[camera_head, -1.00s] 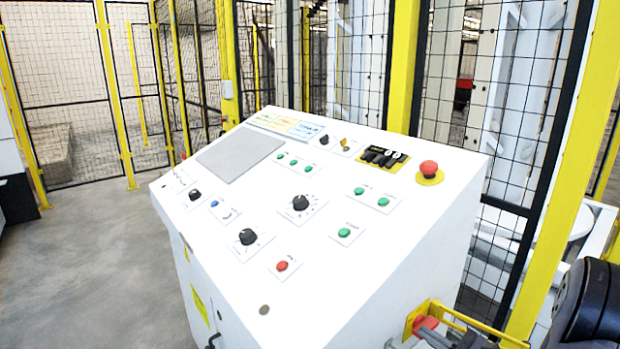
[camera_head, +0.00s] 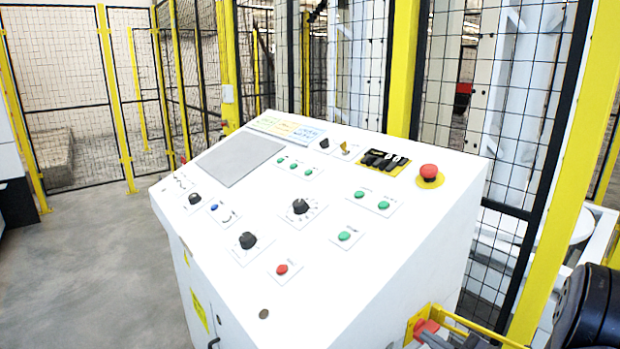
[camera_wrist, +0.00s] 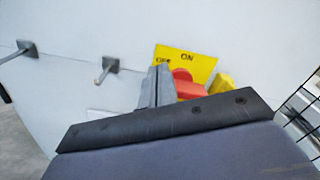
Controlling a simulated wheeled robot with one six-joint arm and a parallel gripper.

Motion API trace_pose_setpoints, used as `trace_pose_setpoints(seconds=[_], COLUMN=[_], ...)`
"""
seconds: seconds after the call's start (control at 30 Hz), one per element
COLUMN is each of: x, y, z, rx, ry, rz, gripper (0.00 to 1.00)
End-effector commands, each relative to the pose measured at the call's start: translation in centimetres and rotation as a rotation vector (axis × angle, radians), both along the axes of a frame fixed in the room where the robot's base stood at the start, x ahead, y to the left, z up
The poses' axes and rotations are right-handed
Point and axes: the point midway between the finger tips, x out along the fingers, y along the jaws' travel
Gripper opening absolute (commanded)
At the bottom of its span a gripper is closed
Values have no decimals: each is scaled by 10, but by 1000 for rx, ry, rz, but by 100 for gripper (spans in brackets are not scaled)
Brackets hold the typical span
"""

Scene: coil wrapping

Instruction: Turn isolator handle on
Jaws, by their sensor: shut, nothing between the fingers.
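The red isolator handle (camera_wrist: 186,84) sits on a yellow plate (camera_wrist: 202,60) marked ON and OFF in the wrist view. My gripper (camera_wrist: 158,72) is shut and empty, with its grey fingers just left of the handle. They hide part of the plate and the handle's left side. I cannot tell whether they touch the handle, or which mark it points to. In the head view the red handle (camera_head: 426,327) shows low on the right side of the white console, partly hidden near the bottom edge.
The sloping white console (camera_head: 330,270) carries buttons, knobs and a red emergency stop (camera_head: 428,171). A yellow guard frame (camera_head: 470,324) projects beside the handle. A yellow fence post (camera_head: 565,180) and black mesh stand close on the right. Open floor (camera_head: 105,270) lies left.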

Motion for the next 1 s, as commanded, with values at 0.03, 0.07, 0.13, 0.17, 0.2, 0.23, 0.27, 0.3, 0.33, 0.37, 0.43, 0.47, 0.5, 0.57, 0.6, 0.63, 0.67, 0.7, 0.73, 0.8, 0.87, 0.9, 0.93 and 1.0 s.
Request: trace_pose_setpoints(seconds=[0.03,0.07,0.13,0.17,0.2,0.23,0.27,0.3,0.33,0.37,0.43,0.47,0.5,0.57,0.6,0.63,0.67,0.7,0.73,0.8,0.87,0.9,0.93,1.0], x=[0,0,1,1,1,2,2,2,2,2,3,3,3,3,3,3,3,3,3,3,3,3,3,4], y=[-1,-1,-1,-2,-2,-2,-2,-3,-3,-3,-3,-3,-3,-3,-3,-3,-3,-3,-3,-4,-4,-4,-4,-5], z=[-1,-1,-2,-2,-2,-2,-3,-3,-3,-3,-3,-3,-3,-3,-3,-3,-3,-3,-3,-3,-2,-2,-2,0], rx=[0,0,0,0,0,0,0,0,0,0,0,0,0,0,0,0,0,0,0,0,-1,-1,-1,-2], ry=[0,0,0,0,0,0,0,0,0,0,0,0,0,0,0,0,0,0,0,0,-1,-1,-1,-1], rz=[0,0,0,0,0,0,0,0,0,0,0,0,0,0,0,0,0,0,0,0,0,0,0,0], gripper=[0,0,0,0,0,0,0,0,0,0,0,0,0,0,0,0,0,0,0,0,0,0,0,0])
